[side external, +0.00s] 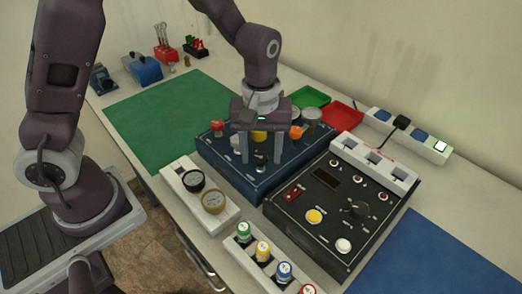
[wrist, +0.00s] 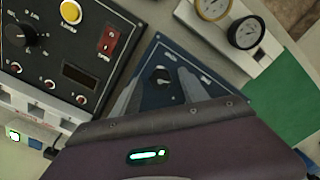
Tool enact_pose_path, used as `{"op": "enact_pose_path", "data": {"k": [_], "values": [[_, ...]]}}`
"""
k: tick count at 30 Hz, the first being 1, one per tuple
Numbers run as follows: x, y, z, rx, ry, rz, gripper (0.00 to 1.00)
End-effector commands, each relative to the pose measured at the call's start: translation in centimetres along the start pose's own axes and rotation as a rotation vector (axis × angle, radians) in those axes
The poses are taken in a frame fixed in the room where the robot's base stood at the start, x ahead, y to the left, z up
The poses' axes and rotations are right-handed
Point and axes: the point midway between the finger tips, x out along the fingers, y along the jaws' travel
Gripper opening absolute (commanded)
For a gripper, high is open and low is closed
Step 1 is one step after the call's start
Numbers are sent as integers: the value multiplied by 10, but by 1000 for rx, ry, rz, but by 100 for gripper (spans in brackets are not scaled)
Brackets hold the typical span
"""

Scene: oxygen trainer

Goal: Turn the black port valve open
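A dark blue trainer box (side external: 285,168) stands mid-table. A black knob with a light pointer mark, seemingly the black port valve (wrist: 160,76), shows on its panel (wrist: 158,52) in the wrist view. My gripper (side external: 262,160) points down over the box in the side view. Its two grey fingers are spread, and nothing shows held between them. In the wrist view my gripper (wrist: 160,92) has a finger on either side of the knob; I cannot tell whether they touch it or how far above it they are.
The box also carries a red knob (side external: 217,126), a yellow one (side external: 260,136) and an orange one (side external: 296,132). A black control box (side external: 335,205) stands close on the right, and a white two-gauge block (side external: 192,199) in front. A green mat (side external: 160,120) lies clear behind left.

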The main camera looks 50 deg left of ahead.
Motion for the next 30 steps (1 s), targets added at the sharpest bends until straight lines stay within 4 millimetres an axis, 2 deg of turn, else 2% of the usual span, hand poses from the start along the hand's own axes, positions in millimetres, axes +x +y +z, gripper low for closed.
{"op": "enact_pose_path", "data": {"k": [6, 12, 16, 27, 29, 30], "values": [[-5, 0, 0, 2, 0, 1, 52], [-46, 1, 0, 3, 2, 4, 52], [-65, 1, 0, 2, 1, 3, 52], [-74, -2, 0, 7, -1, 6, 52], [-86, -9, 2, 37, -2, 35, 52], [-101, -18, 5, 78, 2, 68, 52]]}}
